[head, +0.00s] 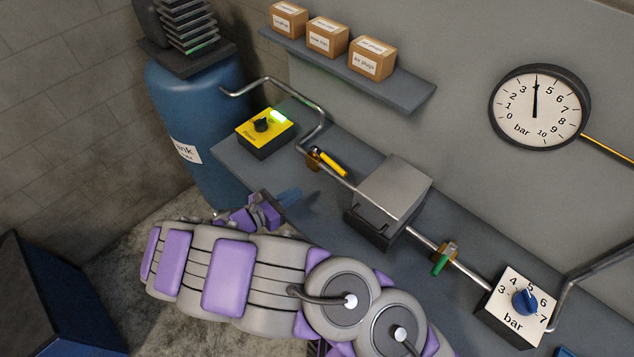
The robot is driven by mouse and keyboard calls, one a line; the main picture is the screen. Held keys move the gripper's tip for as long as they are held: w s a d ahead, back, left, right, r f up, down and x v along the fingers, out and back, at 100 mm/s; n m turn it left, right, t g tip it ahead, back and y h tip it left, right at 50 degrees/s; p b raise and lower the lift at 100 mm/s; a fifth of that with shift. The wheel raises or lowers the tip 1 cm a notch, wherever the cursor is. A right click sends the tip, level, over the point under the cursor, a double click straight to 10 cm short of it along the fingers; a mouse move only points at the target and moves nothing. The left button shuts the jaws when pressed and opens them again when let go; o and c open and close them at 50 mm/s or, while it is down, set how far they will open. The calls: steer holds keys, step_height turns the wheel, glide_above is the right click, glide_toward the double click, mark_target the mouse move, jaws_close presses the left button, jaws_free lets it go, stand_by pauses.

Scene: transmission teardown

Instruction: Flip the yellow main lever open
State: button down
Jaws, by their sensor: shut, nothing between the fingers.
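The yellow main lever (331,163) sits on a brass valve (313,159) in the metal pipe above the bench. Its handle points to the lower right, lying roughly along the pipe and just above it in the picture. My gripper (289,196) is at the end of my purple and grey arm, below and left of the lever in the picture. It is shut and empty, clearly apart from the lever.
A yellow switch box (264,136) with a lit green lamp stands left of the valve. A grey metal box (394,190), a green lever (441,262) and a dial box (515,308) follow along the pipe. A blue tank (205,125) stands left.

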mark_target(338, 171)
steer(key=b+x, duration=0.3)
steer(key=x, duration=1)
steer(key=shift+w+d+f, duration=0.1)
steer(key=shift+w+d, duration=0.1)
steer(key=shift+w+d+n+t+y, duration=0.3)
steer(key=shift+w+d+n+y, duration=0.1)
steer(key=shift+w+d, duration=0.05)
steer(key=shift+d+n+t+y, duration=0.25)
steer(key=shift+n+t+y, duration=0.05)
steer(key=shift+y, duration=0.1)
steer(key=shift+d, duration=0.2)
